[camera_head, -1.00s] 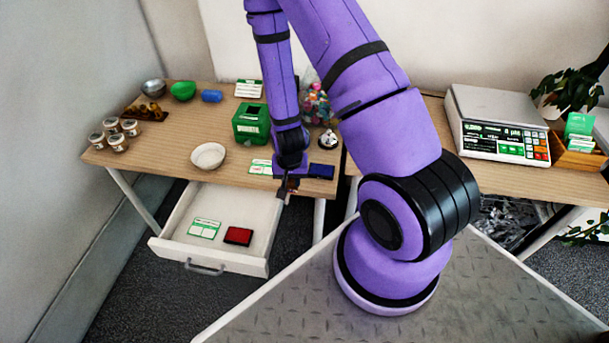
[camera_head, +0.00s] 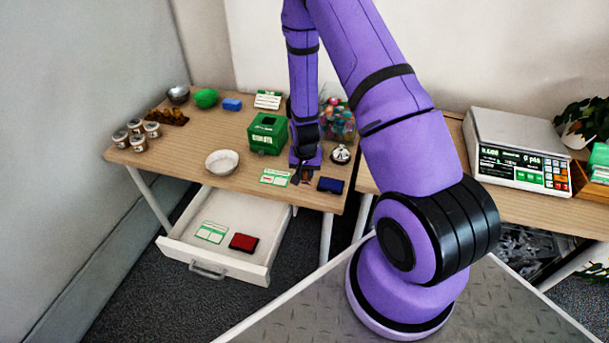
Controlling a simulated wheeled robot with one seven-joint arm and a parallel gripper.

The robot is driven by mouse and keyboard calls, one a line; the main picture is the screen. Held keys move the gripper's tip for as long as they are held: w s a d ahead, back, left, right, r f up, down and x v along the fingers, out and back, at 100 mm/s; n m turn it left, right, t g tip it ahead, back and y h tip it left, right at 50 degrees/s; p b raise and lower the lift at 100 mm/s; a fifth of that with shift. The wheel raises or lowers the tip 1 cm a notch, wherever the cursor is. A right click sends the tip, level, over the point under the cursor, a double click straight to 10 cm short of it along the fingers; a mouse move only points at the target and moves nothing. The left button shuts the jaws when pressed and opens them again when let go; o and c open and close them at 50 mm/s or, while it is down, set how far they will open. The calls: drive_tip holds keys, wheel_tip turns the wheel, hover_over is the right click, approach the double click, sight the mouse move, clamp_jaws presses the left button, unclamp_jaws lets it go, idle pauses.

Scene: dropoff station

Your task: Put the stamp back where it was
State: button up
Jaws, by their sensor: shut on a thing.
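My gripper (camera_head: 304,177) points down over the front part of the wooden table, between a green-and-white card (camera_head: 275,177) and a dark blue ink pad (camera_head: 330,185). It is shut on the stamp, which is tiny in this view and mostly hidden by the jaws. I cannot tell whether the stamp touches the table. The white drawer (camera_head: 222,263) under the table is open. A red ink pad (camera_head: 243,242) and another green-and-white card (camera_head: 212,231) lie in it.
A green box (camera_head: 267,133), a bell (camera_head: 340,154) and a candy jar (camera_head: 338,122) stand behind my gripper. A white bowl (camera_head: 222,162) is to the left, with several jars (camera_head: 137,135) beyond. A scale (camera_head: 518,150) stands on the right table.

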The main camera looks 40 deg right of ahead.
drive_tip(key=shift+w+d+f, duration=0.1)
drive_tip(key=shift+w+d, duration=0.3)
drive_tip(key=shift+w, duration=0.4)
drive_tip(key=shift+w+f, duration=0.1)
drive_tip(key=shift+f, duration=1.65)
drive_tip(key=shift+f, duration=0.1)
drive_tip(key=o, duration=0.8)
